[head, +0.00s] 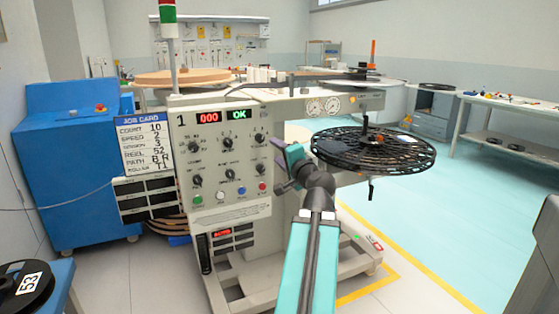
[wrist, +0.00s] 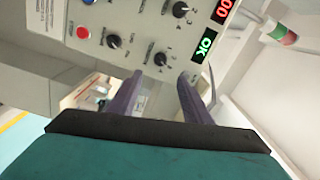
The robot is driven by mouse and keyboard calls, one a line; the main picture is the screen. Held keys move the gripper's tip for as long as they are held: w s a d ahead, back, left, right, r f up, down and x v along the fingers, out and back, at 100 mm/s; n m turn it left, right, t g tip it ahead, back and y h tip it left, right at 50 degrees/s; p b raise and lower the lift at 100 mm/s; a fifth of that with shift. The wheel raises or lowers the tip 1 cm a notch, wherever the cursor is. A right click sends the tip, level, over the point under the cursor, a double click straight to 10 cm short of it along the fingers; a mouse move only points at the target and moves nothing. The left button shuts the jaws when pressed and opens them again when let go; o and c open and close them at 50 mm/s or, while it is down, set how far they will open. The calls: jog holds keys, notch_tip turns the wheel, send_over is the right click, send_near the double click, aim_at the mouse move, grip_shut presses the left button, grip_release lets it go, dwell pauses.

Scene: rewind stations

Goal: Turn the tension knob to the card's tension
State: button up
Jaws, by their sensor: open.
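The job card (head: 145,144) hangs left of the panel and reads tension 3. The grey control panel (head: 214,212) carries two rows of black pointer knobs. Its small labels are too blurred to tell surely which is the tension knob. My gripper (head: 284,170) is at the panel's right side, with its fingers toward the panel. In the wrist view, my gripper (wrist: 160,77) is open and empty. The top-right knob (wrist: 160,58) appears just beyond the gap between the fingertips, apart from them. The knob below it on the panel (wrist: 113,40) also shows; the top-middle knob (wrist: 180,9) is farther off.
Displays (head: 222,116) read 000 and OK. A red button (head: 262,187) and other coloured buttons line the panel's bottom. A black reel (head: 368,148) juts out right of my gripper. A blue cabinet (head: 72,130) stands left. The floor at right is clear.

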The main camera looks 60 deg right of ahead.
jog(key=shift+s+a+b, duration=0.2)
jog(key=shift+s+b, duration=0.1)
dwell(0.5)
